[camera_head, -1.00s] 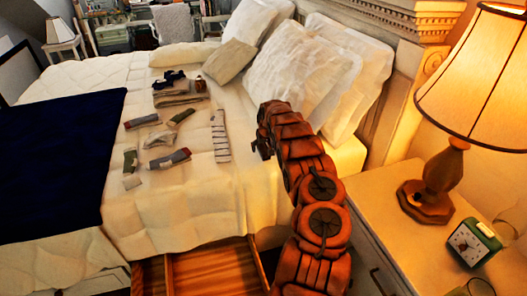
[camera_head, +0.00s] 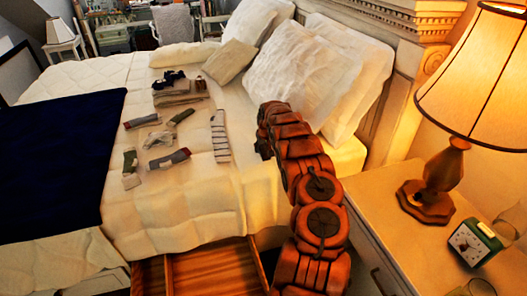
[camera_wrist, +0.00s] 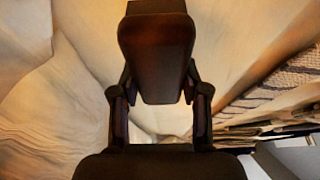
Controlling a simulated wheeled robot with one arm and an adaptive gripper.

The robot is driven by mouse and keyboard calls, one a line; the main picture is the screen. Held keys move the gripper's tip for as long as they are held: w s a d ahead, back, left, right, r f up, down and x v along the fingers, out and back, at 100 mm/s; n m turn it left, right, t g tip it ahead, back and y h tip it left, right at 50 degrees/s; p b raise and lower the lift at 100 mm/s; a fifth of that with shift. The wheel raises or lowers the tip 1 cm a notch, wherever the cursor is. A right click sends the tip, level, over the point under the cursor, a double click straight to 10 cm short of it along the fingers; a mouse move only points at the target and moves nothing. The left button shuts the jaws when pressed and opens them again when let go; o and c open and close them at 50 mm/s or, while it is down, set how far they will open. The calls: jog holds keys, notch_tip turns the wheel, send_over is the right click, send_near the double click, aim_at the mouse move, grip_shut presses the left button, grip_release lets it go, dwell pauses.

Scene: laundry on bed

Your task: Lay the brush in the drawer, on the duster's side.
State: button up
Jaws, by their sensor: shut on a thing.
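My gripper (camera_head: 264,146) is over the near edge of the bed, beside the pillows, mostly hidden behind my arm in the head view. In the wrist view its dark fingers (camera_wrist: 157,60) fill the middle, with pale bedding behind them. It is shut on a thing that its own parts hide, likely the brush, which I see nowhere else. The open wooden drawer (camera_head: 168,276) shows at the bottom of the head view, below the bed edge and left of my arm. A divider splits it. Its visible floor is bare. The duster is not in view.
Rolled and folded clothes (camera_head: 168,160) lie on the bed, with a striped piece (camera_head: 220,135) left of my gripper. At right, a nightstand (camera_head: 385,190) holds a lit lamp (camera_head: 428,190), a clock (camera_head: 475,242) and glasses. White pillows (camera_head: 308,75) rise behind my gripper.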

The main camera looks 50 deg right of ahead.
aim_at(262, 148)
jog(key=c, duration=0.6)
jog(key=shift+c, duration=0.2)
jog(key=shift+r, duration=0.1)
jog(key=shift+w+r+b, duration=0.1)
jog(key=shift+r+b, duration=0.45)
jog(key=shift+r, duration=1.35)
jog(key=shift+s+a+r, duration=0.15)
jog(key=shift+s+a, duration=0.9)
jog(key=shift+s, duration=0.1)
jog(key=s+a+r+b, duration=0.1)
jog(key=s+a+b, duration=0.2)
jog(key=s+a, duration=0.6)
jog(key=shift+a, duration=0.25)
jog(key=shift+r, duration=0.15)
